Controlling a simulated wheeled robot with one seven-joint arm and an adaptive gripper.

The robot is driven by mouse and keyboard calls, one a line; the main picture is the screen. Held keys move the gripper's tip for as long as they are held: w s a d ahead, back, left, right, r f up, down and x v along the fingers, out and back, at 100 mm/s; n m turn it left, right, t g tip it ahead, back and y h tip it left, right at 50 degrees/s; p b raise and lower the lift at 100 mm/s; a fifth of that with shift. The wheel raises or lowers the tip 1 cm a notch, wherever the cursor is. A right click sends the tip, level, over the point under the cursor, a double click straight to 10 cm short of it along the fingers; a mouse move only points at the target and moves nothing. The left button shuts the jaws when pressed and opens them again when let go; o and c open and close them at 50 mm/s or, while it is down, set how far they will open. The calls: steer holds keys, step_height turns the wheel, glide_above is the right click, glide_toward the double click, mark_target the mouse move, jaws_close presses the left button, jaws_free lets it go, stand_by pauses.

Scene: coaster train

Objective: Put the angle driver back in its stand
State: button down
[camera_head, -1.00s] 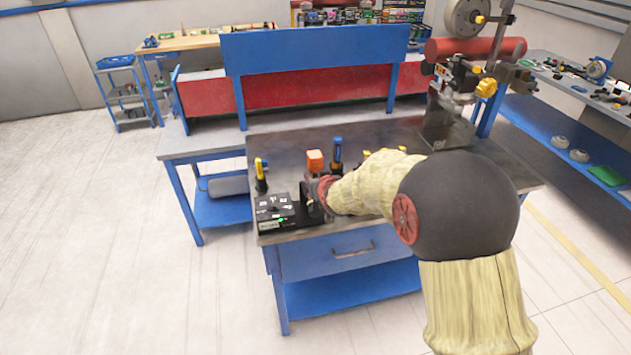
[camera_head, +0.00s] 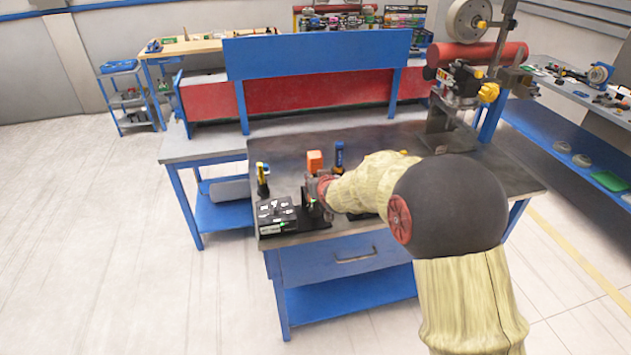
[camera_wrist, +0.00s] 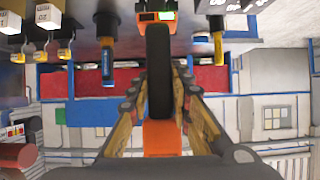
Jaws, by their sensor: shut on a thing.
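The angle driver, a tool with a black grip (camera_wrist: 158,72) and an orange end (camera_wrist: 161,138), is between the two fingers of my gripper (camera_wrist: 158,92) in the wrist view. They are shut on the grip. The wrist picture is upside down, so the tool looks roughly upright with the orange end up. In the head view its orange top (camera_head: 314,160) seems to show above my gripper (camera_head: 319,187), at the bench's front left. A black upright part (camera_head: 312,210), probably the stand, is just below my gripper. Whether the tool touches it is hidden.
A black box with white labels (camera_head: 275,214) lies left of my gripper at the bench edge. A yellow-topped tool (camera_head: 262,178) stands behind it. A blue-topped tool (camera_head: 339,158) stands behind right. The grey bench top (camera_head: 285,147) is bare toward the back.

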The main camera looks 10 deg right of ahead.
steer(key=shift+w+r, duration=0.2)
steer(key=shift+w, duration=0.5)
steer(key=shift+w+r, duration=0.15)
steer(key=shift+w, duration=0.5)
steer(key=shift+f+b, duration=0.8)
steer(key=shift+b, duration=0.35)
stand_by(1.5)
steer(key=c, duration=1.6)
jaws_free()
steer(key=shift+s+f, duration=0.1)
steer(key=shift+f, duration=0.05)
steer(key=shift+o, duration=0.3)
